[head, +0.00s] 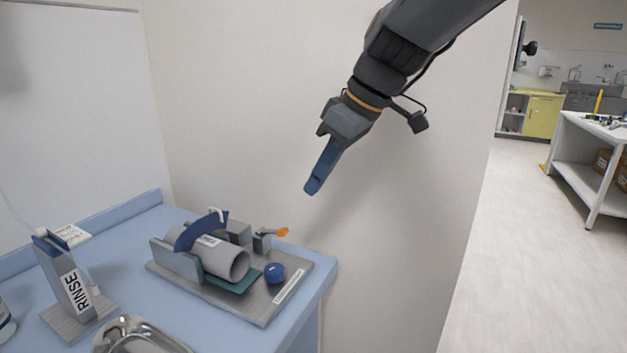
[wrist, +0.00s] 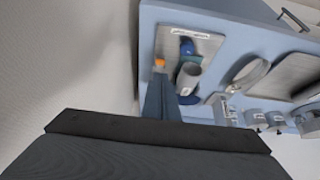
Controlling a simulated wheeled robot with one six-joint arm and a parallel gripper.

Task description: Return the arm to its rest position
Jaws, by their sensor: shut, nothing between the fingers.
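My gripper (head: 311,190) hangs in the air above and to the right of the blue counter, in front of the pale wall. Its blue fingers are closed together and hold nothing. They also show in the wrist view (wrist: 160,88), pointing toward the counter. My arm comes in from the top right of the head view and slopes down to the left. The gripper touches nothing that I can see.
A board (head: 262,314) on the blue counter (head: 330,270) carries a grey cylinder (head: 225,262), a blue ball (head: 274,273) and an orange-tipped lever (head: 281,232). A RINSE stand (head: 75,285) and metal tray (head: 135,335) stand left. Open floor and a white table (head: 590,130) lie right.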

